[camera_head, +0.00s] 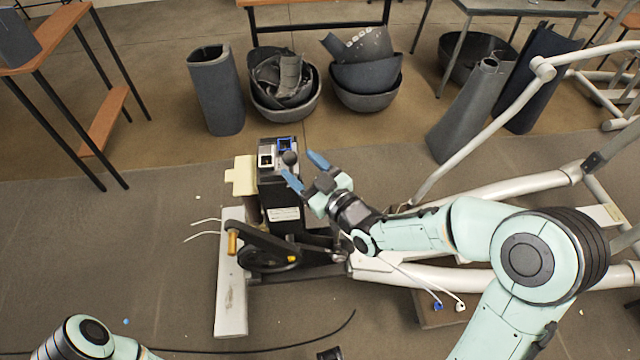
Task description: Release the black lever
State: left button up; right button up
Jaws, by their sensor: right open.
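The black lever, with a round dark knob (290,158), stands at the top of the dark upright housing (283,205) of the elliptical machine. My right gripper (305,171) is just right of the knob. Its two blue-tipped fingers are spread apart, one near the knob's upper right and one below it. I cannot tell whether a finger touches the knob. A blue-rimmed socket (285,144) and a white-framed socket (266,160) sit on the housing top. Of my left arm, only a part shows at the bottom left; its gripper is out of view.
White frame tubes (520,187) of the elliptical extend to the right. A crank wheel (268,258) is at the housing's foot. White cables with a blue plug (437,306) lie at the lower right. Bins (366,100) of covers stand behind. The floor at left is mostly clear.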

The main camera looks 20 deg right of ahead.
pick_arm(q)
jog(key=shift+f+b, duration=0.3)
jog(key=shift+f, duration=0.05)
pick_arm(e)
jog(key=v, duration=0.6)
jog(key=shift+s, duration=0.3)
notch_tip(320, 180, down, 21)
jog(key=s+m+g+h+p, duration=0.2)
jog(key=s+m+g+p, duration=0.15)
jog(key=m+g, duration=0.3)
pick_arm(q)
notch_tip(320, 180, up, 7)
jog(key=w+p, duration=0.2)
jog(key=p, duration=0.1)
jog(key=shift+w+r, duration=0.2)
jog(key=shift+w, duration=0.1)
pick_arm(e)
jog(key=s+a+f+m+g, duration=0.1)
jog(key=s+a+f+g, duration=0.1)
jog(key=s+f+g, duration=0.4)
jog(key=s+a+f+m+g, duration=0.2)
jog(key=s+f+g, duration=0.3)
jog(key=s+f, duration=0.5)
jog(key=s+a, duration=0.1)
jog(key=s, duration=0.4)
jog(key=shift+f+g, duration=0.35)
